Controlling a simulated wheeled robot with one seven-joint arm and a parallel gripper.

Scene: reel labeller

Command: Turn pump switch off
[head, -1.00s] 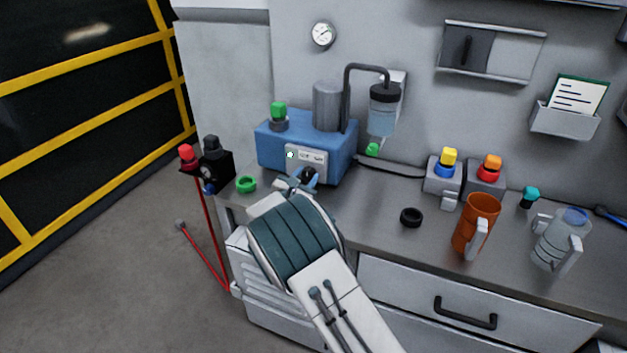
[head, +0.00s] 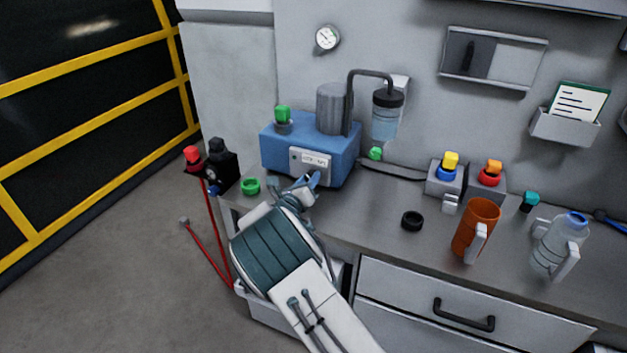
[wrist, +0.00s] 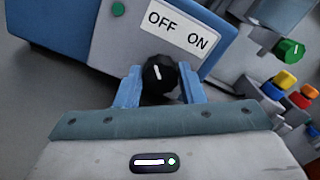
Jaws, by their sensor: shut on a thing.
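The blue pump (head: 345,160) stands at the back left of the counter. Its white OFF/ON label (wrist: 180,29) is on the front, above the black switch knob (wrist: 159,74). In the wrist view, my gripper (wrist: 160,80) has its two blue fingers on either side of the knob, shut on it. The knob's white line points up and slightly left, towards OFF. A round green lamp (wrist: 118,8) is left of the label and looks unlit. In the head view, my gripper (head: 310,183) is at the pump's front and its fingers hide the knob.
A green ring (head: 251,186) lies left of my gripper and a black ring (head: 412,221) right. An orange mug (head: 476,228) and a clear jug (head: 558,245) stand further right. A black device (head: 216,165) with a red knob is at the counter's left end.

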